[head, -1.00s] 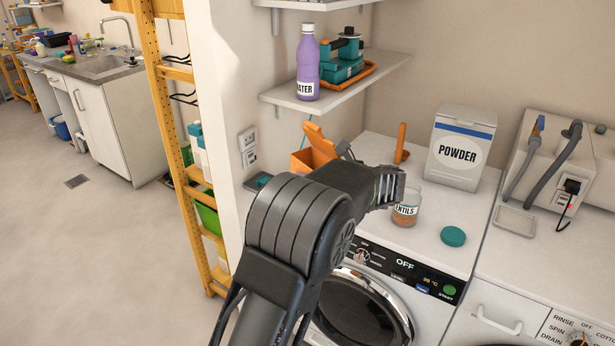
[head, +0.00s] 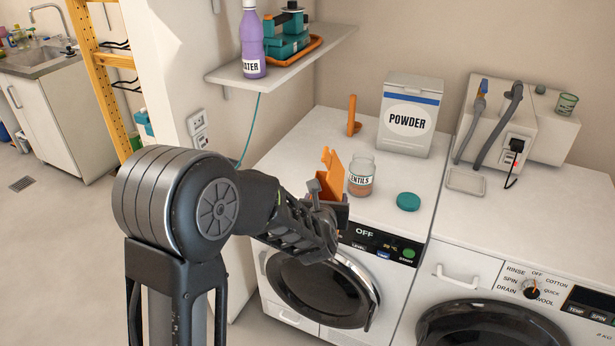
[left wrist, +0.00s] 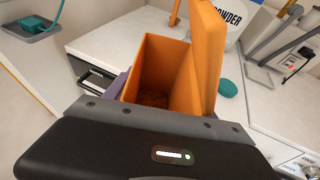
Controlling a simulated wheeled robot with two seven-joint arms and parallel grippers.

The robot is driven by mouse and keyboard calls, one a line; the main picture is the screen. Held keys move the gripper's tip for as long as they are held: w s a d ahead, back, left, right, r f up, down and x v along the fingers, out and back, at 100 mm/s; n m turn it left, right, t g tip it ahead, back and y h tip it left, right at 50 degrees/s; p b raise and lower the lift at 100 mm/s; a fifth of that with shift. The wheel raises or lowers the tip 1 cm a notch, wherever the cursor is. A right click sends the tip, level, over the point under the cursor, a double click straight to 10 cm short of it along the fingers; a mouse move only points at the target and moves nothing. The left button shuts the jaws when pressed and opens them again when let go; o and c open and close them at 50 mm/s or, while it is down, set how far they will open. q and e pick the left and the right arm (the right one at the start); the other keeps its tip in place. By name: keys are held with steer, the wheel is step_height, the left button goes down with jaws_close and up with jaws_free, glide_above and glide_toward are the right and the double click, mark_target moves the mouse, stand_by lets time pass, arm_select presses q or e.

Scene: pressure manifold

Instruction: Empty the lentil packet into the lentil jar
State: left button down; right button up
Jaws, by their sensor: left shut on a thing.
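The lentil packet is an orange open-topped box (head: 333,170) with a raised flap. My left gripper (head: 326,196) is shut on it, holding it at the front of the washing machine's top, just left of the lentil jar. In the left wrist view the packet (left wrist: 160,65) is open, with brown contents low inside. The lentil jar (head: 361,178) is clear glass with a label ending "ENTILS", upright and open, with brown contents at its bottom. The packet's flap may hide it in the left wrist view. My right gripper is not in view.
A teal lid (head: 408,201) lies right of the jar. A white POWDER box (head: 408,115) and an orange upright piece (head: 352,116) stand behind. A wall shelf (head: 285,65) holds a purple bottle (head: 253,40).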

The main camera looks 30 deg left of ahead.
arm_select(q)
steer(key=s+d+m+h, duration=0.3)
steer(key=s+d+h, duration=0.1)
steer(key=d, duration=0.4)
steer(key=shift+s+r+m+t, duration=0.3)
steer(key=shift+s+t, duration=0.1)
steer(key=shift+s, duration=0.5)
